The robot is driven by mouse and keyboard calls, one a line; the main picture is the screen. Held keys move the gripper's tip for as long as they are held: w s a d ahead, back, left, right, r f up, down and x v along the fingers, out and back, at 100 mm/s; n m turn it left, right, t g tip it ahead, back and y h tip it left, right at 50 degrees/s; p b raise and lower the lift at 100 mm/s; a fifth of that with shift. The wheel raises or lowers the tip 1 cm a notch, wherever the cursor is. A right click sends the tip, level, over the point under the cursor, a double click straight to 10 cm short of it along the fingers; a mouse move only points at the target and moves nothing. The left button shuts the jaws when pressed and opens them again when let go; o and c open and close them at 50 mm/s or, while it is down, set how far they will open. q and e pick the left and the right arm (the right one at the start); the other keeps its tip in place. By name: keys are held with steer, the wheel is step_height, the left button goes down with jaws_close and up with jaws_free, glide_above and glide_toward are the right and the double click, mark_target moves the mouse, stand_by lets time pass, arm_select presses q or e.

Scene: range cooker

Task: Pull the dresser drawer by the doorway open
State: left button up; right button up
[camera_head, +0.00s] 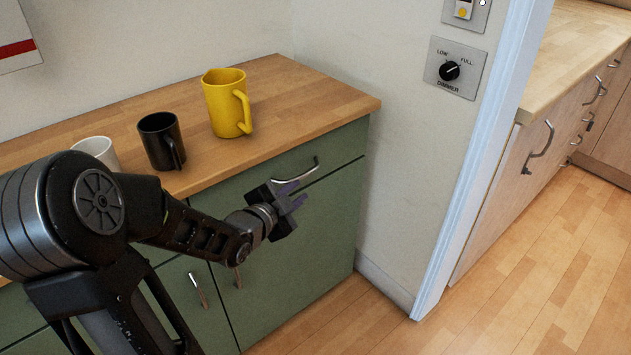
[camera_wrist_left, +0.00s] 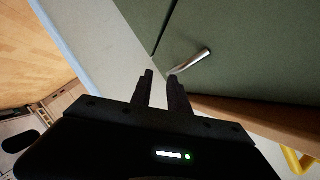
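The green dresser drawer (camera_head: 342,149) by the doorway sits under the wooden top and looks shut, flush with the dresser front. Its curved metal handle (camera_head: 314,166) is partly hidden behind my left gripper (camera_head: 292,196). My left gripper is in front of the drawer, at the handle's lower side. In the left wrist view its two fingers (camera_wrist_left: 162,82) are apart with nothing visible between them. There the handle (camera_wrist_left: 192,61) lies just beyond the tip of the right-hand finger; I cannot tell whether they touch. My right gripper is not in view.
A yellow mug (camera_head: 225,105), a black mug (camera_head: 158,140) and a white mug (camera_head: 97,150) stand on the dresser top (camera_head: 290,100). Cupboard handles (camera_head: 198,290) are below the drawer. The white door frame (camera_head: 478,160) is to the right; the floor (camera_head: 390,335) in front is clear.

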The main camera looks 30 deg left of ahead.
mark_target(303, 177)
arm_select(q)
steer(key=shift+a+r+t, duration=0.3)
steer(key=shift+a+r, duration=0.35)
steer(key=shift+r, duration=0.2)
steer(key=x, duration=0.7)
steer(key=shift+w+f+b, duration=0.2)
steer(key=shift+w+b, duration=0.1)
steer(key=shift+w, duration=0.05)
jaws_close()
stand_by(0.8)
